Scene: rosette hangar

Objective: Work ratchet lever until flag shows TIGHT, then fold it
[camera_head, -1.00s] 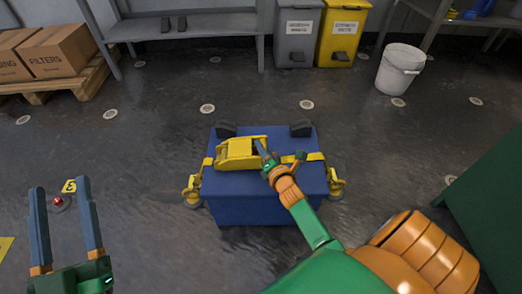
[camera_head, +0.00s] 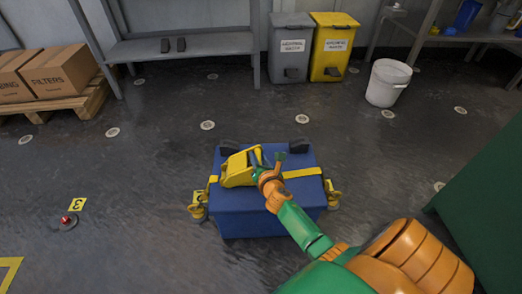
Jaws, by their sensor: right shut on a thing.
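A blue case (camera_head: 250,222) stands on the floor in the middle of the head view, with a yellow strap (camera_head: 304,172) across its top. The yellow ratchet with its lever (camera_head: 238,171) sits on the strap, left of the lid's middle. The lever's right end is tilted up. My right gripper (camera_head: 257,157) reaches in from the lower right and is shut on this end of the lever. I cannot make out a flag or any TIGHT lettering. My left gripper is out of view.
Yellow hooks with floor rings (camera_head: 332,195) flank the case. A red-topped floor fitting (camera_head: 68,220) lies to the left. A white bucket (camera_head: 387,84), grey bin (camera_head: 290,48), yellow bin (camera_head: 333,48) and cartons (camera_head: 62,70) stand behind.

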